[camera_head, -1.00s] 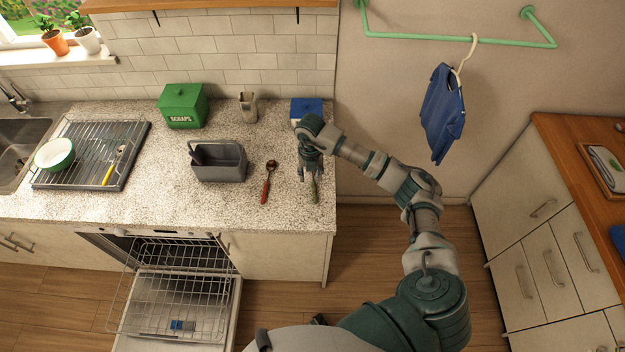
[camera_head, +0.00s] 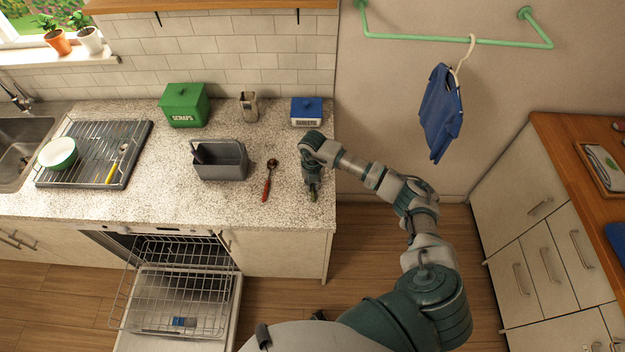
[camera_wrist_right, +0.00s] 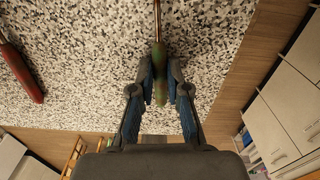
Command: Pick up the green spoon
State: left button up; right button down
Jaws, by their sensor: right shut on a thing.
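The green spoon (camera_head: 313,196) is at the right end of the speckled counter, mostly hidden under my right gripper (camera_head: 312,186) in the head view. In the right wrist view, its green handle (camera_wrist_right: 161,91) lies between the blue-padded fingers of my right gripper (camera_wrist_right: 161,78), which are shut on it. The spoon's bowl is out of that frame. I cannot tell whether the spoon is clear of the counter. My left gripper is not in view.
A red-handled spoon (camera_head: 267,182) lies just left, beside a grey caddy (camera_head: 220,161). A blue-topped box (camera_head: 307,111) stands behind. The counter (camera_head: 120,206) ends just right of my gripper. Below, the dishwasher (camera_head: 180,288) is open with its rack out.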

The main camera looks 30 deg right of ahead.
jog(key=shift+d, duration=0.3)
jog(key=shift+d+r, duration=0.3)
jog(key=shift+r, duration=0.15)
notch_tip(320, 180, up, 2)
jog(key=shift+w+r+b, duration=0.1)
jog(key=shift+b, duration=0.4)
jog(key=s+a, duration=0.2)
jog(key=s, duration=0.2)
jog(key=s+a+r+b, duration=0.1)
jog(key=s+a, duration=0.2)
jog(key=s, duration=0.1)
jog(key=s+a+b, duration=0.1)
jog(key=s+a, duration=0.2)
jog(key=s, duration=0.1)
jog(key=shift+s+a+r, duration=0.25)
jog(key=shift+s+r, duration=0.05)
jog(key=shift+s, duration=0.05)
pick_arm(q)
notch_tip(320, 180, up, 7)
jog(key=p, duration=1)
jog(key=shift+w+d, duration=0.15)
pick_arm(e)
notch_tip(320, 180, up, 15)
jog(key=s, duration=0.1)
jog(key=shift+a, duration=0.3)
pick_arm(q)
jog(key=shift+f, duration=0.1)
